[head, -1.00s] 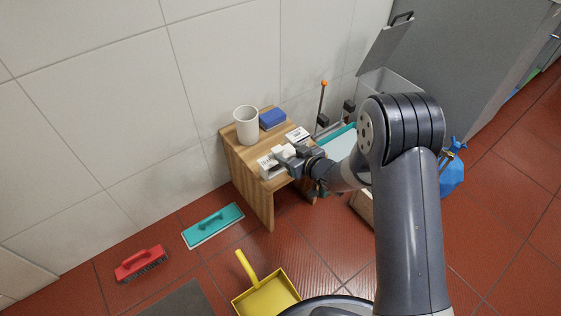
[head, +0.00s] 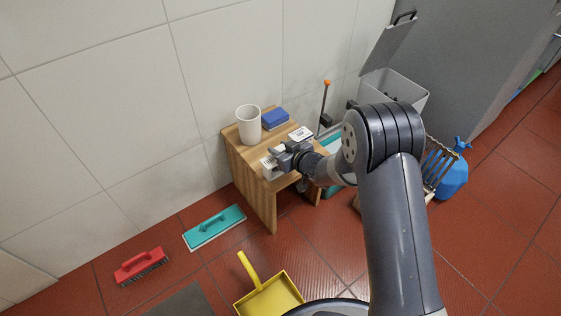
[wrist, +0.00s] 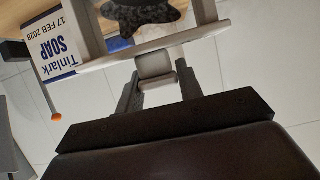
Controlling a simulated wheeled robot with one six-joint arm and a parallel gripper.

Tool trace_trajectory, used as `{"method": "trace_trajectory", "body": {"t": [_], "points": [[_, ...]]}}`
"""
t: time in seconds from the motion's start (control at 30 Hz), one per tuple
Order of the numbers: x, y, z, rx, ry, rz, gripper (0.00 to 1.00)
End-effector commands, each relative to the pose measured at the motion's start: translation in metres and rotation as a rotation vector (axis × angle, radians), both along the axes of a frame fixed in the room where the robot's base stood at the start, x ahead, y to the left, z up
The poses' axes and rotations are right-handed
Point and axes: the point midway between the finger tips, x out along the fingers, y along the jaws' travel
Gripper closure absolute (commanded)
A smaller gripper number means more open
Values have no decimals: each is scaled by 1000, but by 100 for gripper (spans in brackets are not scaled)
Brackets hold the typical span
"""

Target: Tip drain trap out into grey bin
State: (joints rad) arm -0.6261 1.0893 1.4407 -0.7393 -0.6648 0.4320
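The drain trap (head: 268,171) is a small pale open box at the front left of the wooden stand's top. The wrist view shows its pale rim (wrist: 105,60), dark speckled contents (wrist: 140,14) inside, and a short grey handle (wrist: 155,66) on the near side. My gripper (head: 280,154) is at the trap; in the wrist view its fingers (wrist: 160,86) stand on either side of the handle, apparently open, with little gap. The grey bin (head: 405,88) stands against the wall at the back right, its lid (head: 387,45) raised; my arm hides part of its front.
The wooden stand (head: 247,180) also bears a white cup (head: 249,124), a blue sponge (head: 275,119) and a labelled soap box (head: 301,134). An orange-topped stick (head: 325,98) rises beside it. A yellow dustpan (head: 270,298), teal scrubber (head: 215,227) and red brush (head: 141,265) lie on the floor.

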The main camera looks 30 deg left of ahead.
Motion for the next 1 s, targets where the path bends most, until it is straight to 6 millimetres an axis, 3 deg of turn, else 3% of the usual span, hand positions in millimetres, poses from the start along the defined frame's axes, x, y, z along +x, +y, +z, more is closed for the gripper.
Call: {"method": "trace_trajectory", "body": {"t": [0.4, 0.67, 0.77, 1.0], "points": [[0, 0, 0, 0, 0, 0, 100], [0, 0, 4, 0, -1, 0, 100], [0, 0, 16, 1, -2, 0, 100], [0, 0, 66, 1, -3, 1, 100]]}}
